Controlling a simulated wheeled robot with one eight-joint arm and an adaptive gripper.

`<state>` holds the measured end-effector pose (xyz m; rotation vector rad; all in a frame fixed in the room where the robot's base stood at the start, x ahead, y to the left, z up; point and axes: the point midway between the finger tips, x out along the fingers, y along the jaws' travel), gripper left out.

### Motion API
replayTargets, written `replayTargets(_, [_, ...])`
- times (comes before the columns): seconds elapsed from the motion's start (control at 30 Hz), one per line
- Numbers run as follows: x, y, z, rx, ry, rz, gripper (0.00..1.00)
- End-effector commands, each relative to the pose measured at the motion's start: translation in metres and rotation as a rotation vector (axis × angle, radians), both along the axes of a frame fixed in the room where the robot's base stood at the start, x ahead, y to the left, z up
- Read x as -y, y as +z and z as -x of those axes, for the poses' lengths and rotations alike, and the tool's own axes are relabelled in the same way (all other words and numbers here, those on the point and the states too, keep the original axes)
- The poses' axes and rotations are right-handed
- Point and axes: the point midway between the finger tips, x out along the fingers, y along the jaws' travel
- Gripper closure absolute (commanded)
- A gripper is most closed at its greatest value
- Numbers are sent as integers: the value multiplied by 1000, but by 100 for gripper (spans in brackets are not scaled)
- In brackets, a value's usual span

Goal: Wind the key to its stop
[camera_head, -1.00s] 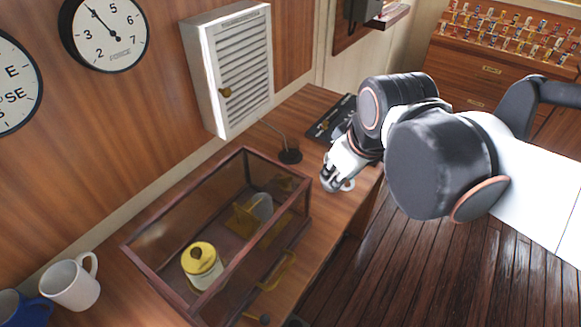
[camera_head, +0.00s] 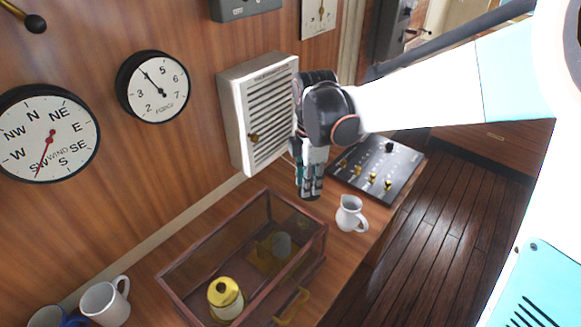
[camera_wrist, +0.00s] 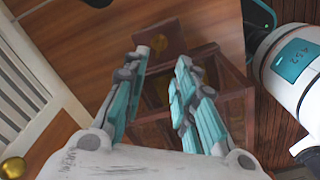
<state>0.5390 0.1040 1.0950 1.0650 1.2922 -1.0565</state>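I cannot make out a key for certain. A glass case (camera_head: 173,278) with a dark wooden frame stands on the desk. Through its glass show a brass-lidded white jar (camera_head: 226,299) and a flat brass piece with a pale rounded part (camera_head: 281,244), too small to identify. My gripper (camera_head: 311,194) points down beside the white louvered cabinet (camera_head: 240,125), behind the case. In the wrist view its fingers (camera_wrist: 162,68) are apart with nothing between them, and the case (camera_wrist: 230,93) shows beyond them.
A white pitcher (camera_head: 349,214) stands on the desk, right of my gripper. A black control panel (camera_head: 378,163) with brass levers lies behind it. The cabinet has a brass knob (camera_head: 254,138). White (camera_head: 105,303) and blue (camera_head: 75,321) mugs stand at the lower left.

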Motion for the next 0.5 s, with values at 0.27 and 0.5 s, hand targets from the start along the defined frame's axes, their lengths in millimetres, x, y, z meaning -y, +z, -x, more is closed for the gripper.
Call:
replayTargets(0.27, [-1, -24, -1, -9, 24, 2, 74])
replayTargets(0.5, [-1, -71, -2, -8, 22, 2, 74])
